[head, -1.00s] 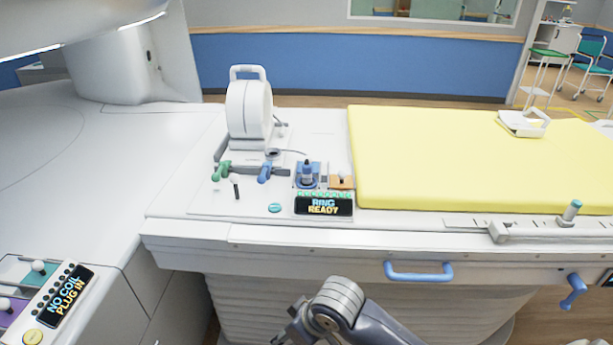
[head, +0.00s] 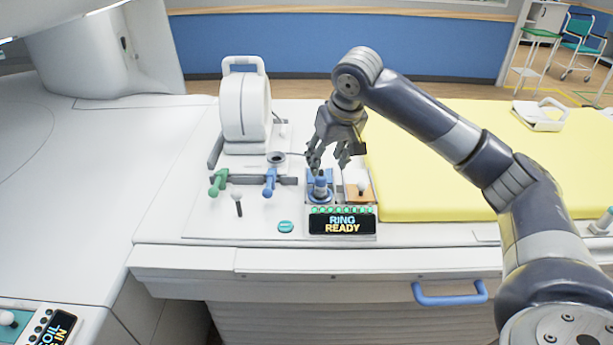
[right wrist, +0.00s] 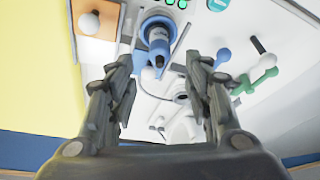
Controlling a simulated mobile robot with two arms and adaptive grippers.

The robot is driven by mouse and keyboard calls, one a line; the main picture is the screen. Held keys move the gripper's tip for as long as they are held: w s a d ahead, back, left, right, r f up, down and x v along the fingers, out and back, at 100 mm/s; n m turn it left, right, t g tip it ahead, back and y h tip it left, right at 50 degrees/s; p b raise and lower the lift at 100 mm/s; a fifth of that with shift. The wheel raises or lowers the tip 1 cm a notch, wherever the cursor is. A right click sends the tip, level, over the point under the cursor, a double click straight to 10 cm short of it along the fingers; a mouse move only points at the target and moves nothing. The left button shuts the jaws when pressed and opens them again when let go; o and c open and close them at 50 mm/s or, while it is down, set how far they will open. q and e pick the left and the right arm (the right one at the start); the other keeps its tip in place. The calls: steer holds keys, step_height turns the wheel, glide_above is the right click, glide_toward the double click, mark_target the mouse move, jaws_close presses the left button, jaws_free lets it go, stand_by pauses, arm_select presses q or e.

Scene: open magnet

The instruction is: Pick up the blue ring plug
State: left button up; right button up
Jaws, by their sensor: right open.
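The blue ring plug (head: 320,185) stands upright in a blue socket on the white panel, just behind the display that reads "RING READY" (head: 342,224). In the right wrist view the plug (right wrist: 158,36) shows at the top, dark-bodied with a blue collar, beyond the fingertips and left of the middle. My right gripper (head: 330,160) is open and empty, pointing down just above and slightly behind the plug. Its two fingers (right wrist: 162,85) are spread wide with nothing between them. Whether a finger touches the plug cannot be told. My left gripper is not in view.
A white ring coil (head: 245,108) stands behind left. Green (head: 218,182) and blue (head: 269,182) levers stand left of the plug. An orange block with a white knob (head: 360,186) sits close on the right. The yellow mattress (head: 430,195) lies beyond it.

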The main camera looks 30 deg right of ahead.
mark_target(323, 177)
steer(key=f, duration=0.4)
steer(key=shift+w+d, duration=0.2)
steer(key=shift+w, duration=0.05)
steer(key=p+x, duration=0.1)
steer(key=x, duration=0.3)
steer(key=shift+w+f, duration=0.1)
steer(key=shift+w, duration=0.15)
steer(key=shift+w+f, duration=0.2)
steer(key=shift+f, duration=0.15)
steer(key=shift+w+f, duration=0.1)
steer(key=shift+f, duration=0.1)
steer(key=shift+c, duration=1.4)
steer(key=c, duration=0.5)
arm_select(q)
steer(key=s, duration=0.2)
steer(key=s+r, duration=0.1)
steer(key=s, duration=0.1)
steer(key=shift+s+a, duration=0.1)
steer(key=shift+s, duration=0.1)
arm_select(e)
steer(key=shift+r, duration=0.1)
jaws_close()
